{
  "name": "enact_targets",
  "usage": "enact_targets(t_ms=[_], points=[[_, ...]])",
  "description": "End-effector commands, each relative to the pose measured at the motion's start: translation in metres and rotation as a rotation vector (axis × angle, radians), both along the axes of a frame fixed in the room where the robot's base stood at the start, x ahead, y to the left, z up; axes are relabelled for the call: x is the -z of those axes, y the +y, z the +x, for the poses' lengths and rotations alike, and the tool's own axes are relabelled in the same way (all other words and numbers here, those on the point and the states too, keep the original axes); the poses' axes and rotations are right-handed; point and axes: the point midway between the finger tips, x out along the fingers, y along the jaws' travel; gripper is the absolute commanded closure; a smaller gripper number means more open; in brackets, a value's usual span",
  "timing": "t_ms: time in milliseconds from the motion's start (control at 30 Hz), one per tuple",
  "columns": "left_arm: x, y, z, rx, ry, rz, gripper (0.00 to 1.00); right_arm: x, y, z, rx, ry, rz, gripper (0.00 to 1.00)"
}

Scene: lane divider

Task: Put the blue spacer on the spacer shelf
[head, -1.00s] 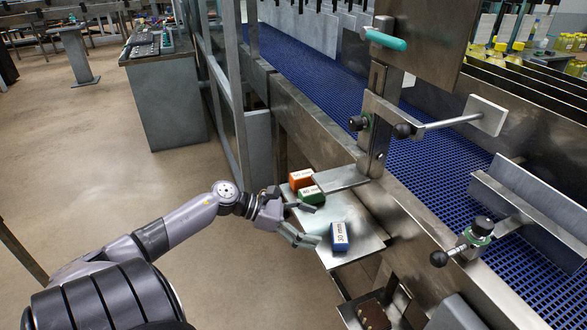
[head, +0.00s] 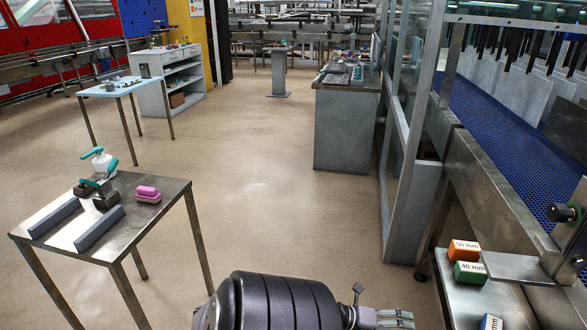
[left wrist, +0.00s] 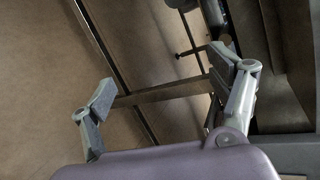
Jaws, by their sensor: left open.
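The blue spacer (head: 490,322) is cut by the bottom edge of the head view at the far right; only its top and part of its white label show. It sits by a metal shelf (head: 452,306) beside the conveyor. An orange spacer (head: 464,251) and a green spacer (head: 470,273) stand on that shelf, close together. My left gripper (head: 400,319) is at the bottom of the head view, left of the shelf and apart from the spacers. In the left wrist view its fingers (left wrist: 162,84) are spread, with nothing between them. My right gripper is not in view.
A steel table (head: 165,195) with a pink block (head: 148,194) and a clamp stands at the left. A grey cabinet (head: 345,130) and a framed guard (head: 400,150) stand beside the blue conveyor (head: 490,120). The floor between is clear.

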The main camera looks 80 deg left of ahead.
Motion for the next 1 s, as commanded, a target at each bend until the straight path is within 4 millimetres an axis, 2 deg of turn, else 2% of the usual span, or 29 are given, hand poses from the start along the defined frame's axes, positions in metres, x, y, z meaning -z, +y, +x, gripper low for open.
enact_targets(t_ms=[33, 133, 200, 267, 300, 400, 500, 633, 767, 1000], points=[[0.049, -0.009, -0.022, -0.147, 0.092, -0.156, 0.18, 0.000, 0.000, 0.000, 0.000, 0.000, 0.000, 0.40], [0.134, -0.033, -0.073, -0.434, 0.271, -0.425, 0.18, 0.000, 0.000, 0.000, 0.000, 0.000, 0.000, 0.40], [0.186, -0.061, -0.114, -0.624, 0.393, -0.582, 0.18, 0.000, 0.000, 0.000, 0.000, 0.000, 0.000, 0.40], [0.224, -0.090, -0.152, -0.782, 0.495, -0.699, 0.18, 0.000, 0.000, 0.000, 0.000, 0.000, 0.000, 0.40], [0.246, -0.111, -0.177, -0.884, 0.560, -0.764, 0.18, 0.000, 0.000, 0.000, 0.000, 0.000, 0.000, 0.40], [0.286, -0.163, -0.237, -1.116, 0.708, -0.886, 0.18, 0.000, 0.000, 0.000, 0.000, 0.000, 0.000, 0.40], [0.307, -0.207, -0.285, -1.298, 0.818, -0.954, 0.18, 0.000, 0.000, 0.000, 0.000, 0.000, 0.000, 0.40], [0.318, -0.241, -0.322, -1.443, 0.901, -0.988, 0.18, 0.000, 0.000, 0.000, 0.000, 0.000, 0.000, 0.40], [0.321, -0.252, -0.335, -1.492, 0.928, -0.997, 0.18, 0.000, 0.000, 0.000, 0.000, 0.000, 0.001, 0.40], [0.321, -0.252, -0.335, -1.491, 0.927, -0.997, 0.18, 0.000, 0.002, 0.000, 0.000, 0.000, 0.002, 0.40]])
